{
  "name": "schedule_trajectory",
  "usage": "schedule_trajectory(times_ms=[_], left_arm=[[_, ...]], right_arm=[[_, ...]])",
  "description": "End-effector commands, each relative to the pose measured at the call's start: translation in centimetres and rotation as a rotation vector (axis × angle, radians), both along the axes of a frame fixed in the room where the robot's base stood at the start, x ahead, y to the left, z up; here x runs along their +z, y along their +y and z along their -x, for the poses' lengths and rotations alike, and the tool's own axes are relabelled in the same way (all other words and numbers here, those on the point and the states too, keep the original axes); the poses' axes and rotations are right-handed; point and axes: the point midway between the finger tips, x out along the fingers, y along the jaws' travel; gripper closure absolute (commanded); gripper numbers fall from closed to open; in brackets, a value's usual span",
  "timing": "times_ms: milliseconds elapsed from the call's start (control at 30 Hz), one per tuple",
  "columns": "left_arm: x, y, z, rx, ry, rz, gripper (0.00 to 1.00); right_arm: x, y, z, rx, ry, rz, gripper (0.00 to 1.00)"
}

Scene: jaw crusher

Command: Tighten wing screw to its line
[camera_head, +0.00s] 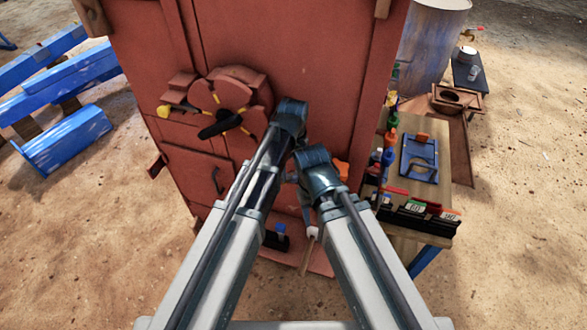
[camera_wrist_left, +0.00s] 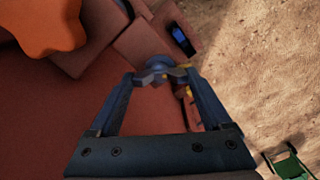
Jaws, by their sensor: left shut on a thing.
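In the left wrist view a grey metal wing screw (camera_wrist_left: 160,70) sits between the fingertips of my left gripper (camera_wrist_left: 157,82). The left gripper is shut on its wings. A small yellow mark shows just beside the screw; I cannot tell whether it is the line. In the head view my left gripper (camera_head: 292,172) reaches down against the red machine (camera_head: 300,50), mostly covered by my arms, and the screw cannot be made out there. My right arm ends close beside it; its fingers are too hidden to tell their state.
An orange knob (camera_wrist_left: 40,25) is close to the left gripper; it also shows in the head view (camera_head: 342,170). A wheel with a black handle (camera_head: 220,125) is at left. A bench (camera_head: 436,200) with tools stands right.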

Motion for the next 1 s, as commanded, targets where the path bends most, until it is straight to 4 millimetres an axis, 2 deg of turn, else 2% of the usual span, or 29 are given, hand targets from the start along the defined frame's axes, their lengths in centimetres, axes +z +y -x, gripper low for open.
schedule_trajectory(times_ms=[267,1000], left_arm=[[-0.01,0.00,0.00,-0.181,0.000,0.000,0.73],[-0.01,0.00,0.00,-0.884,0.000,0.000,0.73]], right_arm=[[-0.01,0.00,0.00,0.000,0.000,0.000,0.50],[-0.01,0.00,0.00,0.000,0.000,0.000,0.50]])
